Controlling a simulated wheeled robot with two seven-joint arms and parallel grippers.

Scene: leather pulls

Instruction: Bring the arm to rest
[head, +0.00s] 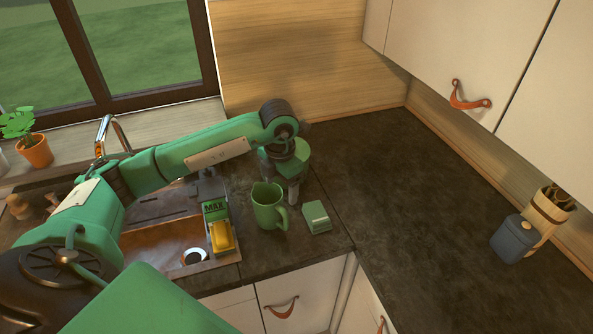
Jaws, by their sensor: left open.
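My left arm comes in from the left and reaches across the sink. Its gripper (293,192) points down over the dark counter (420,190), just behind and to the right of a green mug (267,207). The jaws are open, and I see nothing between them. The mug stands upright with its handle to the right. I cannot tell whether the fingers touch it. My right gripper is not in view.
A small green block (317,217) lies right of the mug. A green and yellow "MAX" item (217,228) is at the edge of the sink (160,240). A blue canister (514,240) stands far right. Wall cabinets (455,45) overhang the right counter, which is mostly clear.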

